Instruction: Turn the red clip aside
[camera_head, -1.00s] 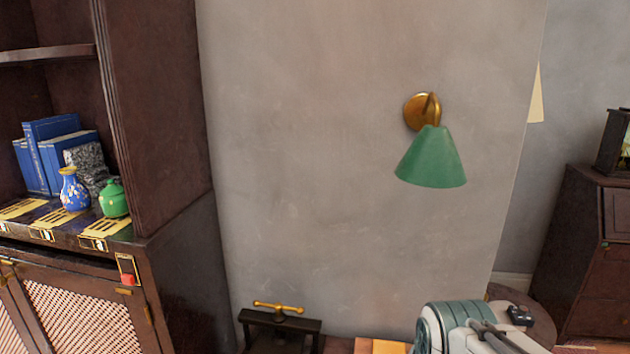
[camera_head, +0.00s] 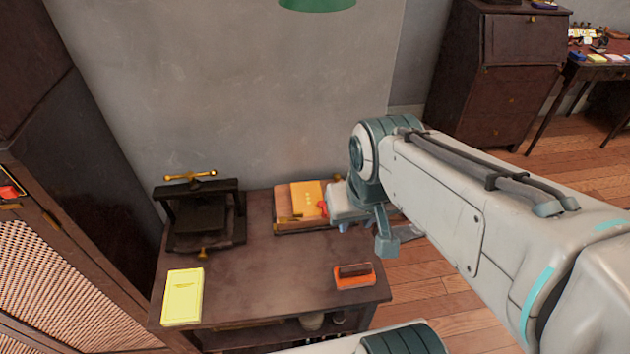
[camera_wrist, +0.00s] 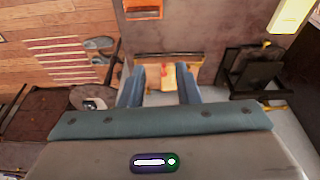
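A small red piece (camera_head: 322,208), which looks like the red clip, sits at the right side of an orange-yellow book (camera_head: 305,196) on a wooden board (camera_head: 290,228) at the back of the table. A small red spot (camera_wrist: 164,72) also shows on the book in the wrist view, between my fingers. My gripper (camera_head: 343,226) is just right of the board, partly hidden behind my own arm. Another red piece (camera_head: 8,192) shows on the cabinet at far left.
A black press with a brass handle (camera_head: 200,210) stands left of the board. A pale yellow booklet (camera_head: 183,297) and an orange block with a dark top (camera_head: 354,275) lie on the table (camera_head: 270,280). The table's middle is clear. A green lamp (camera_head: 318,4) hangs above.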

